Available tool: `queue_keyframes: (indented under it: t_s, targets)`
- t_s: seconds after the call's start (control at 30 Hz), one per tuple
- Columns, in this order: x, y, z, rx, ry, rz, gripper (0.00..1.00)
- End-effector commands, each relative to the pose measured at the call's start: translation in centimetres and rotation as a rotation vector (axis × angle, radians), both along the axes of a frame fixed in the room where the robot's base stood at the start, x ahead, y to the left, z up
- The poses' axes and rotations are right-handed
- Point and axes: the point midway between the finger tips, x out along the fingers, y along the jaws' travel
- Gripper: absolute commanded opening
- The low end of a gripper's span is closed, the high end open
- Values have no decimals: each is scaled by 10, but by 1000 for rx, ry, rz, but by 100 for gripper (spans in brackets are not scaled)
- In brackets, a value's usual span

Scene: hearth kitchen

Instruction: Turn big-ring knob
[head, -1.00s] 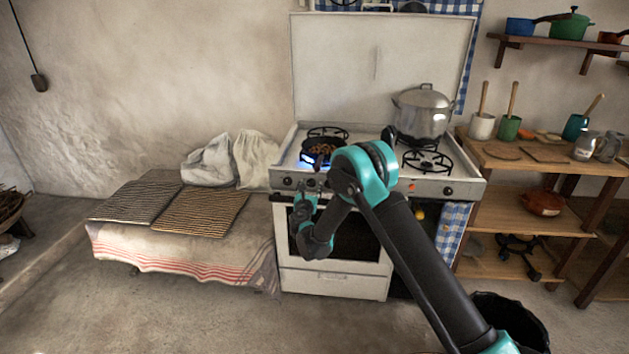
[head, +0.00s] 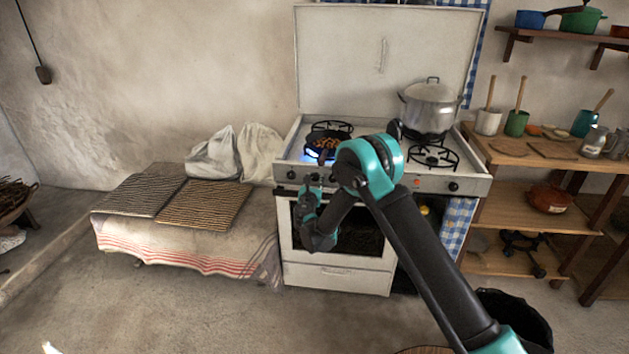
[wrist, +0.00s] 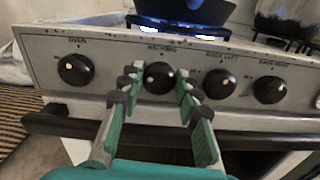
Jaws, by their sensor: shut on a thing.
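The white stove (head: 336,277) stands ahead with a row of black round knobs on its front panel. In the wrist view, my gripper (wrist: 158,82) has its green fingers on both sides of the second knob from the left, the big-ring knob (wrist: 160,77), and is shut on it. This knob's pale mark is at its left side. In the head view, my gripper (head: 313,183) is at the front panel, and my arm hides part of the stove. A blue flame (head: 311,154) burns under the dark pan (head: 326,139).
Other knobs sit close by: one to the left (wrist: 75,69) and one to the right (wrist: 219,83). The dark oven handle bar (wrist: 60,124) runs below the panel. A lidded pot (head: 430,108) stands at the back right. The floor left of the stove's front is clear.

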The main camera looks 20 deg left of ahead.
Motion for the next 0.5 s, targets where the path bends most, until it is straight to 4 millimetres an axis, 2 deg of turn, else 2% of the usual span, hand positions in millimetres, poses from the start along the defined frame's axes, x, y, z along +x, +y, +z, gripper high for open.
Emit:
queue_keyframes:
  t_s: [0.27, 0.5]
  targets:
    - [0, -1, 0, 120, 29, 0, 4]
    - [0, -2, -1, 321, 77, 0, 4]
